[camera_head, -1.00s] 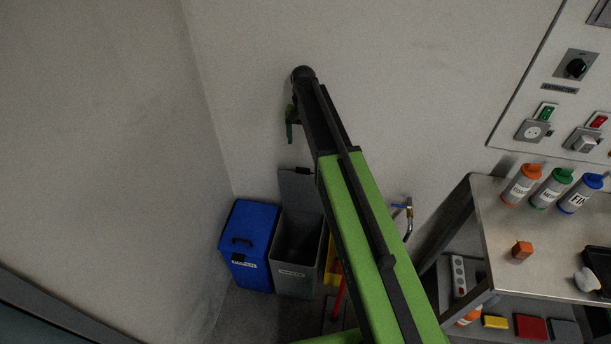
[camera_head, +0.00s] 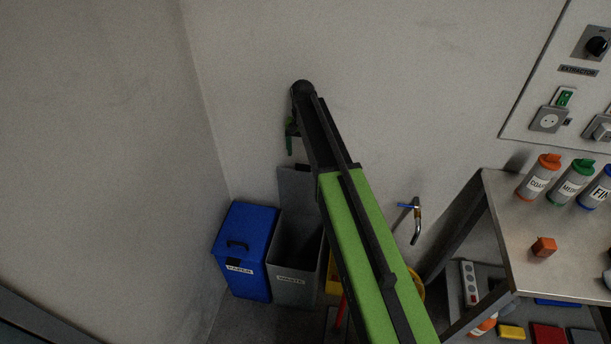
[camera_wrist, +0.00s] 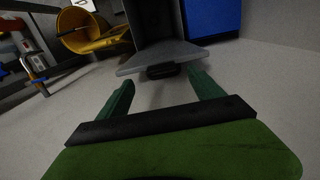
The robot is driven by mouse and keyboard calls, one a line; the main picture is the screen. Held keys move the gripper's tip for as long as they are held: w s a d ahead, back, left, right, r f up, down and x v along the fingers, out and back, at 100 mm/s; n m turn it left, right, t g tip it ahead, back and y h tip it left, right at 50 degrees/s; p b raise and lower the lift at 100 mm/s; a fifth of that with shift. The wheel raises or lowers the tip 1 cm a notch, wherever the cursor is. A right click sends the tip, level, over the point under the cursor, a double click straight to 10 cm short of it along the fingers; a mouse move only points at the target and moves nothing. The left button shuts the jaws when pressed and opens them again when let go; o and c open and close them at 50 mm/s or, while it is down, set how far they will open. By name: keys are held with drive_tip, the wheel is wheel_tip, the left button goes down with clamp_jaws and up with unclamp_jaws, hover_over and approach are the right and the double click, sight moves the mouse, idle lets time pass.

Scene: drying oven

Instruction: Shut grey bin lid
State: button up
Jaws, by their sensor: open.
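The grey bin (camera_head: 293,288), with a white label, stands against the back wall in the head view. Its lid (camera_head: 295,187) stands up, leaving the bin's dark inside open. In the wrist view the lid (camera_wrist: 170,55) shows as a grey panel with a black handle (camera_wrist: 166,70) at its edge. My gripper (camera_head: 291,134) is above the lid, close to the wall. In the wrist view the gripper's green fingers (camera_wrist: 161,82) are apart, pointing at the lid's handle edge, with nothing between them. My arm hides the bin's right side.
A blue bin (camera_head: 243,250) with its lid down stands left of the grey bin. A yellow bucket (camera_wrist: 85,30) lies on the other side. A metal table (camera_head: 540,210) with bottles stands right.

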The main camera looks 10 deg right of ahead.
sight(303, 165)
wheel_tip(303, 165, down, 8)
drive_tip(key=b, duration=0.6)
drive_tip(key=shift+r, duration=0.35)
